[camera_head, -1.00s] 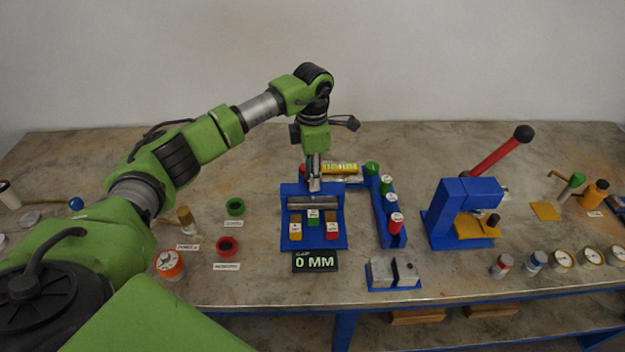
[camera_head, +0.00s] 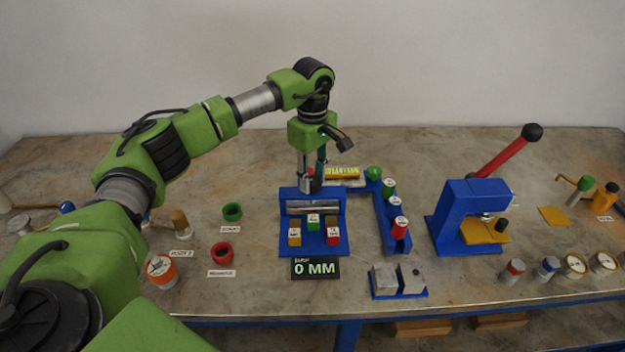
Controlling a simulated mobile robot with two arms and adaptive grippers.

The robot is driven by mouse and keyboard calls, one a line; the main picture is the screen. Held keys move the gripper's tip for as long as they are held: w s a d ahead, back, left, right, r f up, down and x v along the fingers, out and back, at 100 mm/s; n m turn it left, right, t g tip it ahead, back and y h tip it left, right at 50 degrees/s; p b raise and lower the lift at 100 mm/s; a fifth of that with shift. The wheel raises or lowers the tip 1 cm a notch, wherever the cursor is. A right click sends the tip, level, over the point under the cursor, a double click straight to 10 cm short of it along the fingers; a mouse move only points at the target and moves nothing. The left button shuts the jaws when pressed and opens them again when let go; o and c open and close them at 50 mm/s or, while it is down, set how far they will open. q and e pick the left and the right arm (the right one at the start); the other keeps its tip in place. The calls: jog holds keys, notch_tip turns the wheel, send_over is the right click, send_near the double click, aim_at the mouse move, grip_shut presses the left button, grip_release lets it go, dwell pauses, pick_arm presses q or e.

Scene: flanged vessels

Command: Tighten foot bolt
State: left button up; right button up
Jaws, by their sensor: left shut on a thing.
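My left gripper (camera_head: 312,184) points down over the back of a blue fixture (camera_head: 286,243) at the middle of the bench. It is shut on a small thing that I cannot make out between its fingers. The fixture has a silver bar (camera_head: 310,207) across it and several coloured blocks in front, among them a green block (camera_head: 313,220) and a red block (camera_head: 333,237). A display (camera_head: 315,268) before it reads 0 MM. I cannot pick out a foot bolt; it may be hidden by the gripper. My right gripper is not in view.
A blue rack (camera_head: 394,243) with red and green capped cylinders stands right of the fixture. Farther right is a blue press (camera_head: 459,208) with a red lever (camera_head: 503,157). A grey block pair (camera_head: 398,279) sits in front.

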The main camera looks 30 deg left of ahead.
aim_at(313, 179)
pick_arm(q)
jog(key=m+b, duration=0.1)
jog(key=m, duration=0.3)
jog(key=shift+m, duration=0.3)
jog(key=m, duration=0.4)
jog(key=shift+m+b, duration=0.3)
jog(key=m, duration=0.4)
jog(key=shift+m+b, duration=0.3)
jog(key=shift+m, duration=2.1)
jog(key=o, duration=1.1)
jog(key=shift+r, duration=0.15)
notch_tip(313, 179, up, 12)
jog(key=shift+f, duration=0.1)
